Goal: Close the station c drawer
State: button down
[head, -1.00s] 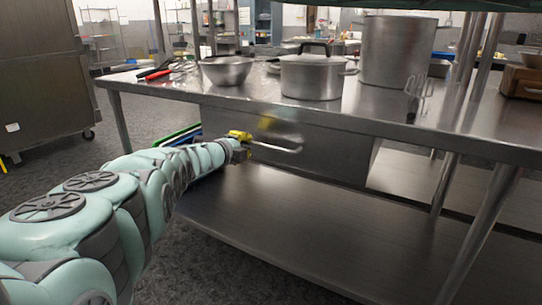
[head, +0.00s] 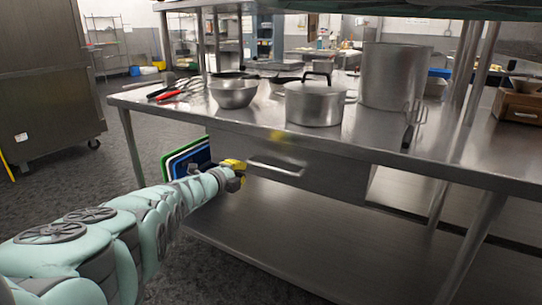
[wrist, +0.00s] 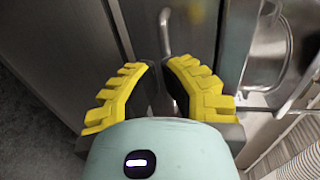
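The drawer (head: 325,178) is a steel box front under the steel table's front edge, with a pale bar handle (head: 275,168). Its front looks about level with the table edge; I cannot tell whether a small gap is left. My gripper (head: 240,172) has yellow fingers and is at the left end of the drawer front, beside the handle. In the wrist view the fingertips (wrist: 160,64) are a little apart, with nothing seen held between them. The handle (wrist: 165,32) is just beyond the tips, and the drawer face (wrist: 192,30) is behind it.
On the table (head: 420,150) stand a bowl (head: 233,93), a lidded pot (head: 314,103) and a tall pot (head: 392,75). Coloured boards (head: 187,158) stand behind my gripper. A lower shelf (head: 290,225) lies under the drawer. A steel cabinet (head: 45,80) is at left.

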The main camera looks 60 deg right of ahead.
jog(key=p+v, duration=0.7)
jog(key=p, duration=0.1)
jog(key=shift+a, duration=0.35)
jog(key=shift+s+r, duration=0.1)
jog(key=shift+s, duration=0.05)
